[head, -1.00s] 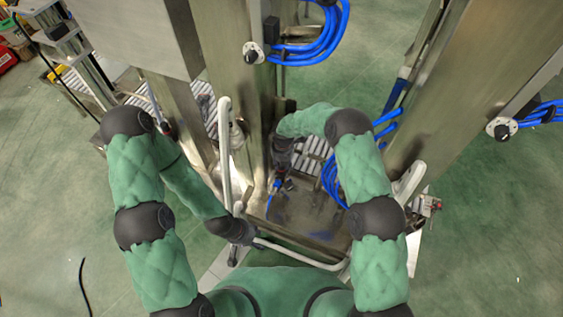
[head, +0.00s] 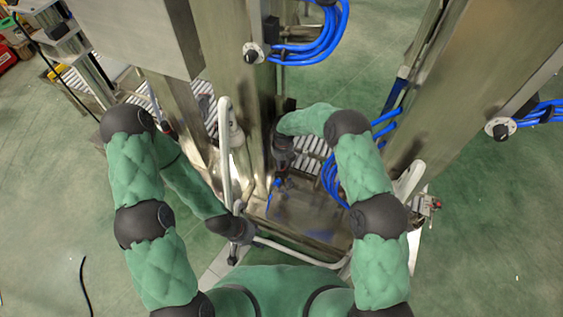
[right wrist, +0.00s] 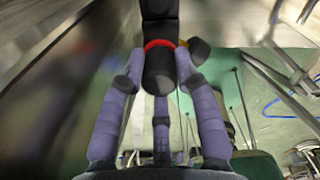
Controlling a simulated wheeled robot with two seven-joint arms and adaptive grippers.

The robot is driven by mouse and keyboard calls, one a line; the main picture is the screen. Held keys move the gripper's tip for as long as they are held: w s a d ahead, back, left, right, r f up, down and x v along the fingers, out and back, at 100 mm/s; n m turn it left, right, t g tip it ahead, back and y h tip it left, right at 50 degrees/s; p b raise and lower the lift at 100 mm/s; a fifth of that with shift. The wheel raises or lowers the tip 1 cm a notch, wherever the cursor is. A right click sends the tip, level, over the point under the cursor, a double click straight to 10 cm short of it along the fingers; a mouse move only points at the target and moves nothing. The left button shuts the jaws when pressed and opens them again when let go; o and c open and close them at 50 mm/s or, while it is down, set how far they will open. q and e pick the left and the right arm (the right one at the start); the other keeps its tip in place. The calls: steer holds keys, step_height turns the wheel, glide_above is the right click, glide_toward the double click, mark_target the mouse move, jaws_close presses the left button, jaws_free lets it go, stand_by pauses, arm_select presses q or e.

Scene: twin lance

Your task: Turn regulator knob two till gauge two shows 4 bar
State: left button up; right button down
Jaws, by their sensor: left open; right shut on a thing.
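In the right wrist view my right gripper (right wrist: 158,84) has its fingers closed around a black regulator knob (right wrist: 159,68) with a red ring (right wrist: 160,44) above it. In the head view my right gripper (head: 279,182) is small and dark beside the central metal column, and the knob is mostly hidden there. I cannot read a number on the knob. No gauge face can be made out in either view. My left gripper (head: 235,254) is open and empty, low beside the white tubular rail (head: 224,150).
Metal columns (head: 243,110) stand close on both sides of my right forearm. Blue hoses (head: 325,40) hang at the top and near the right arm. A roller conveyor (head: 313,146) lies behind. Green floor is open at far left and right.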

steer(key=c, duration=1.2)
jaws_free()
